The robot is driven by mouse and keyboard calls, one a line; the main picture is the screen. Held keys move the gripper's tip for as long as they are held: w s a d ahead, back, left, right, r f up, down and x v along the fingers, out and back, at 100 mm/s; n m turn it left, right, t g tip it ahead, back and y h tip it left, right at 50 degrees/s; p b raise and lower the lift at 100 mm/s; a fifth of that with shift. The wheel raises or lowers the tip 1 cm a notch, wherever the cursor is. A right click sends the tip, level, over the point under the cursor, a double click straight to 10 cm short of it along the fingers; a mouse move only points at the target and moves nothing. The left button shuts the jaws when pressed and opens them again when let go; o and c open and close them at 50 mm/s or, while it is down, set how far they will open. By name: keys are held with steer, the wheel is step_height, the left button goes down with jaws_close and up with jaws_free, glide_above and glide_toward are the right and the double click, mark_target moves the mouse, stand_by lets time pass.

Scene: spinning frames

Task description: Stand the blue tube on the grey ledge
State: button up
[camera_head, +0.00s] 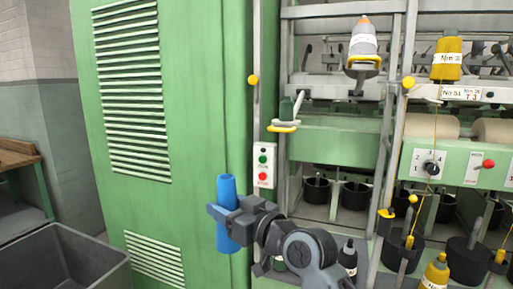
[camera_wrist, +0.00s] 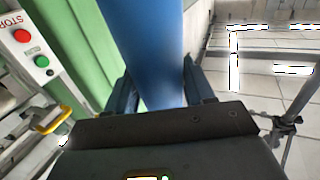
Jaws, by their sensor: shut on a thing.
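The blue tube (camera_head: 227,188) is in my gripper (camera_head: 229,214) in the head view, close to upright with a slight tilt, in front of the green cabinet. The fingers close around its middle, and its top and bottom ends stick out. In the wrist view the tube (camera_wrist: 145,45) fills the space between the two fingers of my gripper (camera_wrist: 160,90). A light grey rail (camera_head: 325,87) runs across the machine in the head view, to the upper right of the tube. I cannot tell whether this is the grey ledge.
The green cabinet (camera_head: 205,120) stands behind the tube. A button panel (camera_head: 263,165) is just right of it. The spinning machine's posts (camera_head: 392,130), bobbins and dark pots (camera_head: 317,190) crowd the right. A grey bin (camera_head: 60,260) stands at lower left.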

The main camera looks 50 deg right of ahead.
steer(key=s+a+f, duration=0.3)
steer(key=a+f, duration=0.1)
steer(key=f, duration=0.7)
steer(key=s+a+f, duration=0.4)
steer(key=a+f, duration=0.1)
steer(key=f, duration=0.7)
steer(key=s+a+f, duration=0.3)
steer(key=a+f, duration=0.1)
steer(key=f, duration=0.8)
steer(key=shift+s+a+f, duration=0.15)
steer(key=shift+s+f, duration=0.05)
steer(key=shift+s, duration=0.15)
steer(key=shift+a, duration=0.1)
